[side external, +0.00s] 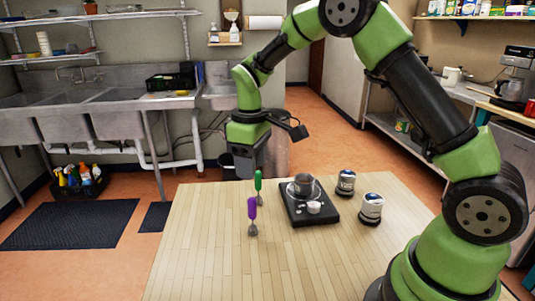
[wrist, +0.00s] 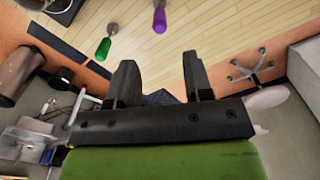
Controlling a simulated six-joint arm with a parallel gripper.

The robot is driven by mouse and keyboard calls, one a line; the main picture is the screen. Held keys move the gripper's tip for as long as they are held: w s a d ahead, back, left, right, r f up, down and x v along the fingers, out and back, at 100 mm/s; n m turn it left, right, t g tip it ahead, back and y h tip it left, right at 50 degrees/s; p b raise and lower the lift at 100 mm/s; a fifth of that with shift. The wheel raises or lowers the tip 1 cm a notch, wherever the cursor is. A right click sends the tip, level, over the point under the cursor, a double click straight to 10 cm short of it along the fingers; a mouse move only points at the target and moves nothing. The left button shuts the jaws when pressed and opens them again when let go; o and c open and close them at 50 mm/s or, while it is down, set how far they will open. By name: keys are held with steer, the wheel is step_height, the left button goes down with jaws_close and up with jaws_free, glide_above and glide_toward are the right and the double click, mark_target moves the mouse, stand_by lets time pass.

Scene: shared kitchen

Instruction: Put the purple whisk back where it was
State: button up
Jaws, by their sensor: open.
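The purple whisk (side external: 252,208) is on the wooden table, handle up and wire head down, near the table's left-middle. In the wrist view its purple handle (wrist: 159,21) shows at the top edge, and its wire end is mostly cut off. A green whisk (side external: 258,182) stands just behind it; it also shows in the wrist view (wrist: 104,47), left of the purple one. My gripper (side external: 243,174) is near the table's far edge, behind and above both whisks. In the wrist view my gripper (wrist: 160,73) has its two fingers apart with nothing between them.
A black appliance (side external: 317,219) with a metal pot (side external: 304,184) and small white cup (side external: 314,207) stands right of the whisks. Two jars, one behind (side external: 345,183) and one in front (side external: 370,209), stand farther right. The table's front and left (side external: 195,250) are clear.

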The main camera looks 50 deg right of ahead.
steer(key=s+a+r+m+t+y, duration=0.1)
steer(key=s+a+r+m+t, duration=0.1)
steer(key=s+r, duration=0.5)
steer(key=s+a+r+m+t, duration=0.1)
steer(key=s+r+m+t, duration=0.2)
steer(key=s+r, duration=0.4)
steer(key=s+a+m+t+y, duration=0.1)
steer(key=s+m+t, duration=0.1)
steer(key=s, duration=0.5)
steer(key=shift+s+a+r+m, duration=0.25)
steer(key=shift+s+a+m, duration=0.05)
steer(key=shift+s, duration=0.05)
